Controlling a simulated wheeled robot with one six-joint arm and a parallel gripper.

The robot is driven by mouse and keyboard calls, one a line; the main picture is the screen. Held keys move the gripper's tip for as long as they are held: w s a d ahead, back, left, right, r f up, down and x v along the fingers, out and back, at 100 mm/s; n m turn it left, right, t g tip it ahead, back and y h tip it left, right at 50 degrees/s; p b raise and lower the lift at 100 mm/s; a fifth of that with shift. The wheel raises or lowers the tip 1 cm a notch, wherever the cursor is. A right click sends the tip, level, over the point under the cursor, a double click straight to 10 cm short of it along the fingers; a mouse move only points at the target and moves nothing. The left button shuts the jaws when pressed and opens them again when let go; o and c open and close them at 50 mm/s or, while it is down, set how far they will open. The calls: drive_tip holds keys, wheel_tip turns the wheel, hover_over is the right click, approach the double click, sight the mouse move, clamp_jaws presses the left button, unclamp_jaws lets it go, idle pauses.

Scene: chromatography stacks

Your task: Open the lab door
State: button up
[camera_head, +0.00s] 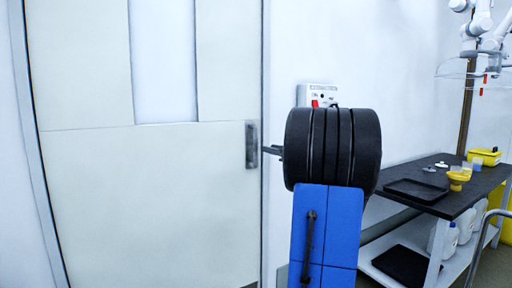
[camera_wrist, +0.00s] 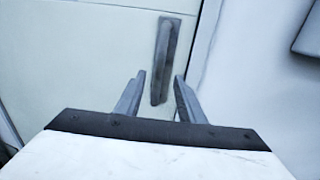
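The lab door (camera_head: 150,205) is a pale panel with a tall narrow window, filling the left of the head view; it looks shut in its frame. Its grey upright handle (camera_head: 252,145) is near the door's right edge. In the wrist view the handle (camera_wrist: 166,58) stands just ahead, slightly tilted, with its lower part seen between the fingers. My gripper (camera_wrist: 159,75) is open, its two grey fingers apart on either side of the handle in that view. I cannot tell whether they touch it. In the head view only a finger end (camera_head: 273,150) shows; my arm hides the rest.
A white wall box with a red part (camera_head: 318,95) is right of the door. A black-topped bench (camera_head: 455,200) on the right holds a black tray (camera_head: 416,191), a yellow box (camera_head: 485,156) and small yellow items. White jugs stand below.

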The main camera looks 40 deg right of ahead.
sight(257, 146)
drive_tip(key=w, duration=1)
drive_tip(key=shift+w+d, duration=0.15)
drive_tip(key=shift+w, duration=0.1)
drive_tip(key=shift+s, duration=0.1)
clamp_jaws()
